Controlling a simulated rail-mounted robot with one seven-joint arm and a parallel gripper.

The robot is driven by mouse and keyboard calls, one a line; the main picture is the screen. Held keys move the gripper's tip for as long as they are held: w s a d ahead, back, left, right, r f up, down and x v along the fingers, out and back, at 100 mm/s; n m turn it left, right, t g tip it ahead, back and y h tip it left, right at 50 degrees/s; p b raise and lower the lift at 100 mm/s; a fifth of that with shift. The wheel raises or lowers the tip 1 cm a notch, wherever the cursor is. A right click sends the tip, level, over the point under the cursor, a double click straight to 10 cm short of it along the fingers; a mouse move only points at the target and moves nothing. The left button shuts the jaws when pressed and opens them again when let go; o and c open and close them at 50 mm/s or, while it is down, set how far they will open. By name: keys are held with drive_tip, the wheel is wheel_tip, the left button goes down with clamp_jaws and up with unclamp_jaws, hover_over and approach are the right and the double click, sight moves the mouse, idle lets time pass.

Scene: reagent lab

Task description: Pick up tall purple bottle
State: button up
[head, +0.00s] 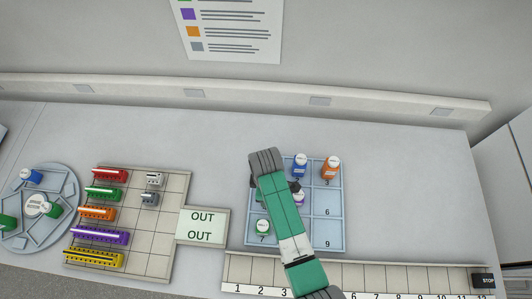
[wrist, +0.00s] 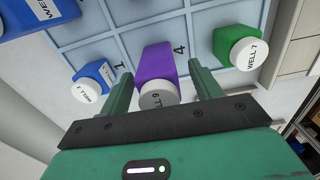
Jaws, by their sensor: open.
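A purple bottle (wrist: 155,65) with a white cap stands on the numbered blue-grey grid tray (head: 336,230), near the mark 4 in the wrist view. In the head view my arm hides much of the tray's middle, and only a small purple and white part (head: 299,200) shows beside it. My gripper (wrist: 160,76) is open, with one finger on each side of the purple bottle in the wrist view. I cannot tell whether the fingers touch it. My gripper's tips are hidden in the head view.
Close by on the tray are a blue bottle (head: 300,166), an orange bottle (head: 330,168) and a green bottle (head: 263,227). In the wrist view another blue bottle (wrist: 96,78) is left of my fingers. Coloured racks (head: 100,236) stand left.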

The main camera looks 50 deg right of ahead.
drive_tip(key=shift+f, duration=0.8)
drive_tip(key=c, duration=1.1)
drive_tip(key=shift+r, duration=0.1)
wheel_tip(320, 180, up, 10)
drive_tip(key=shift+f, duration=0.1)
